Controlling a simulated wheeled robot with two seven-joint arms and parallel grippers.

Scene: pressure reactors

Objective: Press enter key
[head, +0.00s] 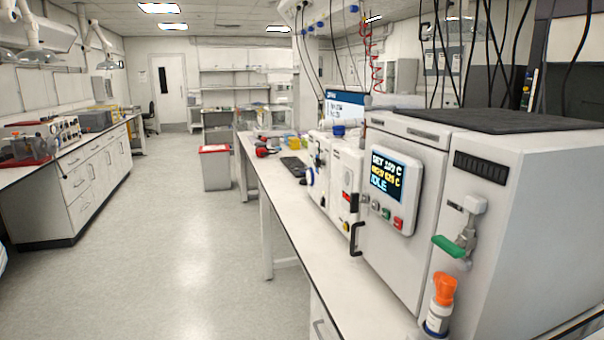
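A white control panel (408,172) is on the front of the large white reactor unit at the right. Its dark screen (386,176) shows a "SET" line, a yellow line, and "IDLE". Below the screen is a row of small keys, with a green key (386,214) and a red key (398,223) at the right end and greyish ones to their left. The key labels are too small to read, so I cannot tell which is the enter key. A dark keyboard-like object (293,166) lies farther along the bench. Neither gripper is in view.
The white bench (300,215) runs away from me along the right. A black door handle (356,238), a green-handled valve (449,246) and an orange-capped bottle (441,305) are near the panel. Cables hang above. The aisle floor (180,230) is clear; a red-lidded bin (216,168) stands farther back.

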